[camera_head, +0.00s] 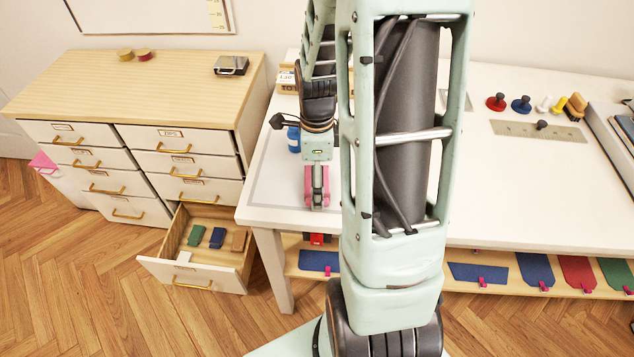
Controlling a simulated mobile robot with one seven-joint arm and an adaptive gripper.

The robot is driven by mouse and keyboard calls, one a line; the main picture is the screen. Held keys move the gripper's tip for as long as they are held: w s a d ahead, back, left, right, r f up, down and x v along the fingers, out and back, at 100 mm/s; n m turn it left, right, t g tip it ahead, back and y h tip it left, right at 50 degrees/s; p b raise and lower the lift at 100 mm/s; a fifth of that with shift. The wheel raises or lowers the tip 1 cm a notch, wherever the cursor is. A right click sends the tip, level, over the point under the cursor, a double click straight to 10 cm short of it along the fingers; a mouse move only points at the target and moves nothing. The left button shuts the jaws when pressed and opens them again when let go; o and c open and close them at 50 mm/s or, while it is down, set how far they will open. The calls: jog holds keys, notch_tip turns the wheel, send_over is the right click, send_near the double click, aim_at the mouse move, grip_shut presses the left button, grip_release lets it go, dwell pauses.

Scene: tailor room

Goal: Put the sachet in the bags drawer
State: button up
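My gripper (317,203) hangs over the left part of the white table, pointing down. Pink shows on both sides of its dark fingers; I cannot tell whether this is finger pads or something held. I cannot make out a sachet for certain. The bottom right drawer (190,277) of the wooden cabinet is pulled open, to the left of my gripper.
The other cabinet drawers (117,185) are shut. A dark metal box (231,66) stands on the cabinet top. A blue jar (294,139) is close behind my gripper. Colored stamps (521,104) stand far right. My arm hides the middle of the table (515,190).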

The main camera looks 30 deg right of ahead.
jog(key=shift+s, duration=0.1)
jog(key=c, duration=1.2)
jog(key=shift+c, duration=0.3)
jog(key=shift+s, duration=0.1)
jog(key=shift+c, duration=0.7)
